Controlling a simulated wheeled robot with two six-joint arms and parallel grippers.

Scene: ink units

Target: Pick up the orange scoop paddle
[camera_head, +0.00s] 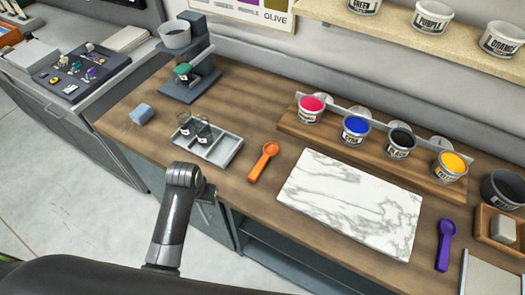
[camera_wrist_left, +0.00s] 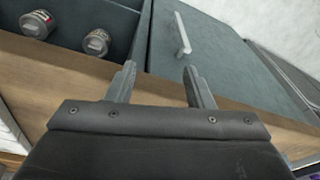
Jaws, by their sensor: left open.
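The orange scoop paddle (camera_head: 262,162) lies flat on the wooden counter in the head view, between the grey tray and the marble slab. Its round bowl is toward the back and its handle points toward the front edge. My left gripper (camera_wrist_left: 159,72) is open and empty in the left wrist view, near the counter's front edge with the cabinet behind. The scoop is not in that view. In the head view my left arm is in front of the counter, and its gripper cannot be made out. My right gripper is not in view.
A grey tray (camera_head: 226,152) with small glass items stands left of the scoop. A marble slab (camera_head: 345,200) lies to its right. Ink tubs on a wooden rack (camera_head: 375,152) stand behind the slab. A purple scoop (camera_head: 445,245) lies at the far right. Counter around the orange scoop is clear.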

